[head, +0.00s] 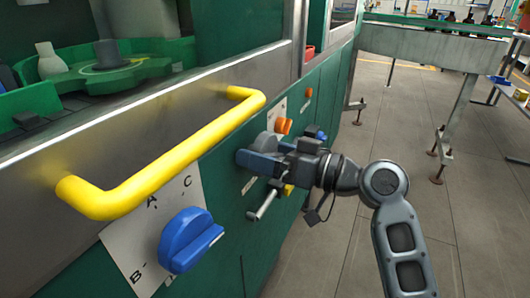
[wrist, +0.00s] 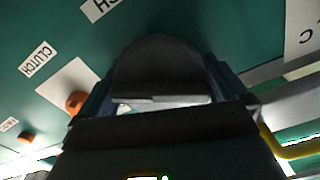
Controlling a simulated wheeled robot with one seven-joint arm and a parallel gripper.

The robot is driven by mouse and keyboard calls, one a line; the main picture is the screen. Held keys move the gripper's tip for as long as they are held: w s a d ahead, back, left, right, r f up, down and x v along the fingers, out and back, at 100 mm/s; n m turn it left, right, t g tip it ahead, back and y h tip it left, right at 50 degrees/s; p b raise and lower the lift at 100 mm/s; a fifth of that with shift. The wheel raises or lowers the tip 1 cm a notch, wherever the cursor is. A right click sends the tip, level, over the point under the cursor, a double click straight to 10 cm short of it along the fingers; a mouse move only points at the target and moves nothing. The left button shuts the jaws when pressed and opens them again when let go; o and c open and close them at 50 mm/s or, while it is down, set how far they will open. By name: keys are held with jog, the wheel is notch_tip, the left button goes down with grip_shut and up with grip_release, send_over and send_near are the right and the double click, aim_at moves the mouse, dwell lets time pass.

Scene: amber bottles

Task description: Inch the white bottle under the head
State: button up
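The white bottle (head: 50,60) stands upright at the upper left of the head view, beside a green star-shaped wheel (head: 108,72) behind the steel ledge. The wheel has a dark hub. Which machine part is the head is not clear to me. My gripper (head: 262,158) is far from the bottle, at the green front panel. Its blue fingers lie on either side of a grey knob (head: 270,141). In the wrist view the knob (wrist: 160,62) fills the space between the fingers (wrist: 160,90); whether they press on it cannot be told.
A yellow handrail (head: 165,155) runs along the panel, left of my gripper. A blue knob (head: 188,240) with lettered positions sits below it. An orange button (head: 284,126) is beyond the grey knob. A conveyor (head: 430,48) stands at the back right. The floor (head: 330,250) around my arm is clear.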

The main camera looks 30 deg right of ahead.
aim_at(278, 157)
jog(key=shift+v, duration=3.9)
jog(key=s+f+m+h+p, duration=0.6)
jog(key=s+f+h, duration=0.45)
jog(key=s, duration=0.55)
jog(key=s+a+r+n+p, duration=0.1)
jog(key=s+r, duration=0.3)
jog(key=s, duration=0.5)
jog(key=s+a+r+n+p, duration=0.1)
jog(key=s+a+r+p, duration=0.2)
jog(key=s, duration=0.6)
jog(key=shift+s+a+r+n, duration=0.2)
jog(key=shift+s+r+n, duration=0.15)
jog(key=shift+r, duration=0.9)
jog(key=shift+c, duration=0.3)
